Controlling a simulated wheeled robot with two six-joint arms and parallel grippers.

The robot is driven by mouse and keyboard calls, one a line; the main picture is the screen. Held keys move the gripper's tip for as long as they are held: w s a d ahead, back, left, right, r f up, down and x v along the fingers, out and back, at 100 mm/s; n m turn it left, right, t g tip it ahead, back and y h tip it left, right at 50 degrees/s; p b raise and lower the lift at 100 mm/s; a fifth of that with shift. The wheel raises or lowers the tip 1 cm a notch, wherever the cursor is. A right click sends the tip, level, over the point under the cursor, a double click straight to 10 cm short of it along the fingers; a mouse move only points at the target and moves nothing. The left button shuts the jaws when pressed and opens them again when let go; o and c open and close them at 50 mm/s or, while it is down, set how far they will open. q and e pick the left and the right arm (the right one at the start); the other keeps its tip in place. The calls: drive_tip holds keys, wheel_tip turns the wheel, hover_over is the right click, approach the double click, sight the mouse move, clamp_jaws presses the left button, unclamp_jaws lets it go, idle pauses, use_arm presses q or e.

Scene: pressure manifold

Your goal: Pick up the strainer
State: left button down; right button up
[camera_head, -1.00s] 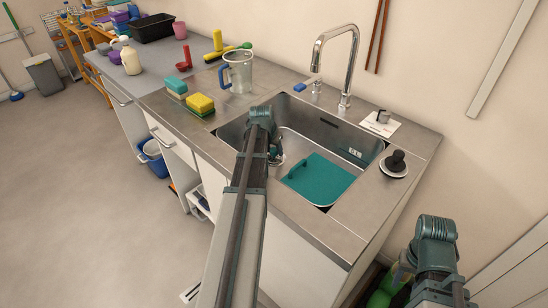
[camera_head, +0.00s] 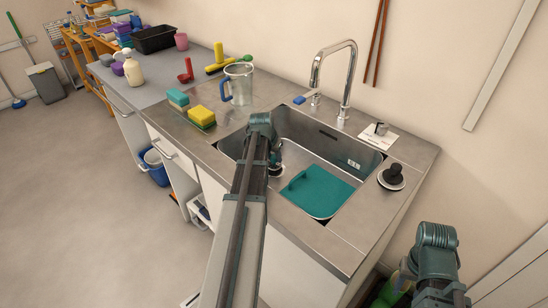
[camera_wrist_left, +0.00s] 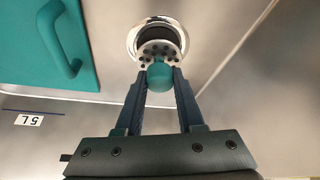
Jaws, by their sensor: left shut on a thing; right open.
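The strainer (camera_wrist_left: 161,50) is a metal disc with holes and a teal ball knob. My left gripper (camera_wrist_left: 160,82) is shut on the knob in the left wrist view. The disc overlaps the chrome-rimmed drain (camera_wrist_left: 137,33), and the drain's dark opening shows behind it; I cannot tell how far the disc is above the drain. In the head view my left gripper (camera_head: 275,156) reaches down into the sink (camera_head: 318,140), and the strainer is too small to make out clearly. My right gripper (camera_head: 404,272) is low at the right, beside the counter, mostly hidden by my arm and open.
A teal board with a handle (camera_head: 318,193) lies in the sink, right of the strainer, and shows in the left wrist view (camera_wrist_left: 25,45). A faucet (camera_head: 345,80) stands behind the sink. A black-knobbed stopper (camera_head: 392,177), sponges (camera_head: 201,117) and a clear jug (camera_head: 239,83) are on the counter.

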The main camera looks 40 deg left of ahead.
sight(274, 156)
use_arm(q)
wheel_tip(274, 156, up, 8)
drive_tip(key=p, duration=0.6)
drive_tip(key=shift+f+p, duration=0.15)
drive_tip(key=shift+p, duration=0.2)
